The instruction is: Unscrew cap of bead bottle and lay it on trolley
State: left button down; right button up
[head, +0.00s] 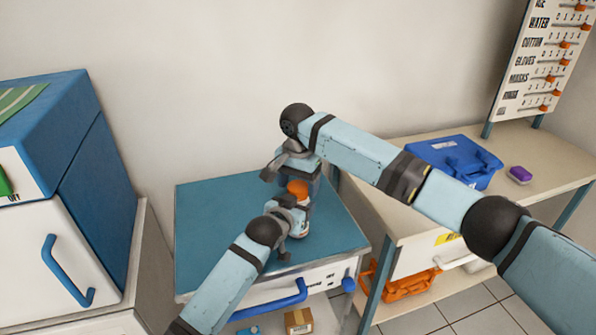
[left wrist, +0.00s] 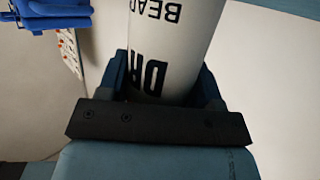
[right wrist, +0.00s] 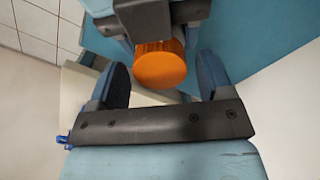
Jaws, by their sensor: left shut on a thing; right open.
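The bead bottle (head: 304,222) stands on the blue-topped trolley (head: 222,213), white with an orange cap (head: 297,188) on top. In the left wrist view its white body (left wrist: 172,45) shows black lettering, with my left gripper's fingers on both sides. My left gripper (head: 292,224) is shut on the bottle body. In the head view my right gripper (head: 284,172) is just above and beside the cap.
A blue case (head: 452,160) and a purple item (head: 519,174) are on the bench at right. A white and blue cabinet (head: 60,210) stands at left. The trolley's left and back top is clear. An orange crate (head: 405,283) is under the bench.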

jog(key=shift+f, duration=0.3)
jog(key=c, duration=0.9)
jog(key=shift+n, duration=1.7)
jog(key=o, duration=1)
jog(key=shift+r, duration=0.1)
